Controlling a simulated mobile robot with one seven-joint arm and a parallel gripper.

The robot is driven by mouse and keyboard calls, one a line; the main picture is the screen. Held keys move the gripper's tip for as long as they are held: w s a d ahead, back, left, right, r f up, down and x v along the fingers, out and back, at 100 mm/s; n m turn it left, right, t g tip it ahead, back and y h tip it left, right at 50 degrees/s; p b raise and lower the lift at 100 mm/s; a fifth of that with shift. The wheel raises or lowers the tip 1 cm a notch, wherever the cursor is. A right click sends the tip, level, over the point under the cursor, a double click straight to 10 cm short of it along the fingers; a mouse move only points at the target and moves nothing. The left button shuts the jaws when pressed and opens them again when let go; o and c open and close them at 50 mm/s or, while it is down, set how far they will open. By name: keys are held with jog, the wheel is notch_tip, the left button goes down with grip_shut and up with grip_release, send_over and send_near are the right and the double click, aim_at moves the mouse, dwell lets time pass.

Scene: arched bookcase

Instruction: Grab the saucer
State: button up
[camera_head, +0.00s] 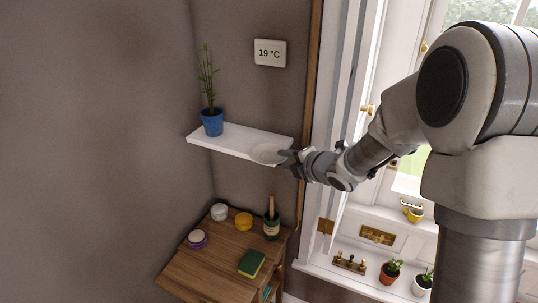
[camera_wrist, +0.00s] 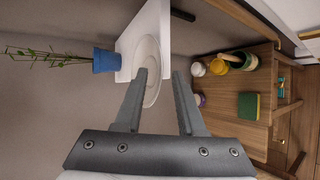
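The saucer (camera_head: 267,153) is white and round and rests on the white wall shelf (camera_head: 225,139), at the shelf's right part. In the wrist view the saucer (camera_wrist: 150,52) sits on the shelf (camera_wrist: 128,45), seen turned on its side. My gripper (camera_head: 284,157) is at the saucer's right edge. In the wrist view my gripper (camera_wrist: 160,76) is open, with one finger over the saucer and the other beyond its rim. The rim shows in the gap between the fingers. I cannot tell whether a finger touches it.
A blue potted plant (camera_head: 212,122) stands at the shelf's left end. A white door frame (camera_head: 340,90) stands at right.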

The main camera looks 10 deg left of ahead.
jog(key=shift+w+a+f, duration=0.1)
grip_shut()
dwell(1.4)
